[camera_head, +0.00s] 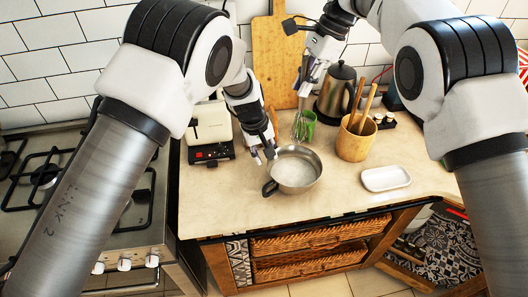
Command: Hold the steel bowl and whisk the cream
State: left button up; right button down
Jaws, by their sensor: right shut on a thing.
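The steel bowl (292,184) stands on the counter with white cream (290,171) in it; its dark handle (270,188) points to the front left. My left gripper (265,155) is just above the bowl's left rim, with its fingers apart; whether they touch the rim I cannot tell. My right gripper (302,88) is farther back and higher, shut on the whisk (299,127), which hangs with its wires downward behind the bowl. The wires overlap a green cup (309,119); whether they are inside it is unclear.
A wooden utensil holder (354,142) with wooden tools stands right of the bowl, near a kettle (336,92). A white dish (386,179) lies at right. The counter's front is clear.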

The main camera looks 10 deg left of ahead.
pick_arm(q)
send_near(289, 177)
jog(key=s+a+f, duration=0.1)
jog(key=a+f, duration=0.1)
jog(key=f, duration=0.1)
jog(key=s+a+f, duration=0.1)
jog(key=f, duration=0.1)
jog(key=shift+s+a+f, duration=0.2)
jog(key=shift+s, duration=0.15)
grip_shut()
